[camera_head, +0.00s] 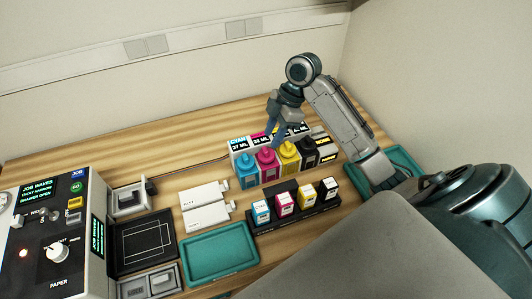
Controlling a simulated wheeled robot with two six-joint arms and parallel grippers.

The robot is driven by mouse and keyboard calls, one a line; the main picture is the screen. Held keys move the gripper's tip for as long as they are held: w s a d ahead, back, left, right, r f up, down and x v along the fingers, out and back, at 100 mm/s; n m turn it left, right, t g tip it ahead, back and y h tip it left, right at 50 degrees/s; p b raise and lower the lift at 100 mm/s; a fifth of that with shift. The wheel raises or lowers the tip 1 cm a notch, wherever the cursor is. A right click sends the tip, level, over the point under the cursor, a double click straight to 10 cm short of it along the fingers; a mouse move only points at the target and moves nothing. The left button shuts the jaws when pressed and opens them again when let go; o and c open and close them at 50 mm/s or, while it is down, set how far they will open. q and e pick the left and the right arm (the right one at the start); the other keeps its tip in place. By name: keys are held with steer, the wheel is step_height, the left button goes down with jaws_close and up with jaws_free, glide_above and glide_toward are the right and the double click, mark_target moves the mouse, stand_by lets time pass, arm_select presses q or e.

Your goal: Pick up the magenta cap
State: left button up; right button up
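The magenta cap (264,152) sits on top of the magenta ink bottle (268,166), second from the left in a row of cyan, magenta, yellow and black bottles. My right gripper (274,132) reaches down from the upper right, its bluish fingers just above and behind the magenta and yellow bottles. The fingers are small and overlap the labels behind, so I cannot tell whether they are apart or shut. No cap shows clearly between them. My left gripper is not in view.
The cyan bottle (246,178) and yellow bottle (289,158) stand close on either side. In front is a black rack (292,222) with several small cartridges. A green tray (219,254) lies at front left, another green tray (403,158) at right. A control panel (50,240) stands far left.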

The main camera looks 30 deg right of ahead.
mark_target(266, 149)
steer(key=p+x, duration=0.1)
steer(key=x, duration=0.2)
steer(key=shift+s+a+f, duration=0.1)
steer(key=shift+a+f, duration=0.25)
steer(key=shift+f, duration=0.35)
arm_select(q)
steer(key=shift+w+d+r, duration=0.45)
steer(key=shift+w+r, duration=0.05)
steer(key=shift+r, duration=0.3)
arm_select(e)
steer(key=shift+c, duration=0.3)
steer(key=c, duration=0.7)
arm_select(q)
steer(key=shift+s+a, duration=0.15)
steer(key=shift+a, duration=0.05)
arm_select(e)
steer(key=shift+r, duration=0.15)
